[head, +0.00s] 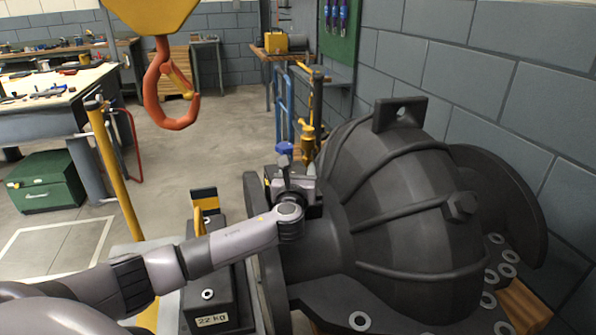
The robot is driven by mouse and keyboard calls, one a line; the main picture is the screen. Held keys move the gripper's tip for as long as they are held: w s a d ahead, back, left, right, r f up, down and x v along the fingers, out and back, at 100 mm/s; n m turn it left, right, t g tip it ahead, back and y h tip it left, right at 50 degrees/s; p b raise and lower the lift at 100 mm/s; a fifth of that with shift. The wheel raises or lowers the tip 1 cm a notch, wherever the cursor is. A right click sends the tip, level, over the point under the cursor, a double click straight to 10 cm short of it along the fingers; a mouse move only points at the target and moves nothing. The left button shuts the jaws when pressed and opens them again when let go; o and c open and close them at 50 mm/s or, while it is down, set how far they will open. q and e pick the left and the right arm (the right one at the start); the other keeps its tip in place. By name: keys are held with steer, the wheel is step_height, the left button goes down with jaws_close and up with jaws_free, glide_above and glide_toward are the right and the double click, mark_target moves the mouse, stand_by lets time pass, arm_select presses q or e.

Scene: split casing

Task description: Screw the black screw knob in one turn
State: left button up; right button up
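The large black ribbed casing (400,215) lies on the right, with a flange (262,280) at its left end. My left arm comes in from the left, and my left gripper (284,168) is at the upper part of that flange. Its fingers point away from me and overlap dark parts there, so I cannot tell whether they are open or shut. No black screw knob shows clearly; it may be hidden behind the gripper. A black bolt-like boss (463,206) sits on the casing's right side, apart from the gripper. My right gripper is not in view.
An orange crane hook (171,90) hangs at upper left. A black 22 kg weight (213,310) stands below my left arm. A yellow post (115,170) rises at left. A block wall (500,70) bounds the right.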

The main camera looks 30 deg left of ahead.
arm_select(q)
steer(key=shift+a+r+m+t+h+p, duration=0.15)
steer(key=shift+m+t+h+p, duration=0.3)
steer(key=shift+h, duration=0.25)
steer(key=shift+m+h, duration=0.45)
steer(key=shift+h, duration=0.15)
steer(key=shift+m+t+h, duration=0.45)
steer(key=shift+m+h, duration=0.25)
steer(key=shift+h, duration=0.2)
steer(key=shift+m+h, duration=0.7)
steer(key=shift+h, duration=0.5)
steer(key=o, duration=1)
steer(key=shift+c, duration=0.2)
steer(key=shift+s, duration=0.15)
steer(key=s, duration=0.7)
steer(key=shift+d, duration=0.4)
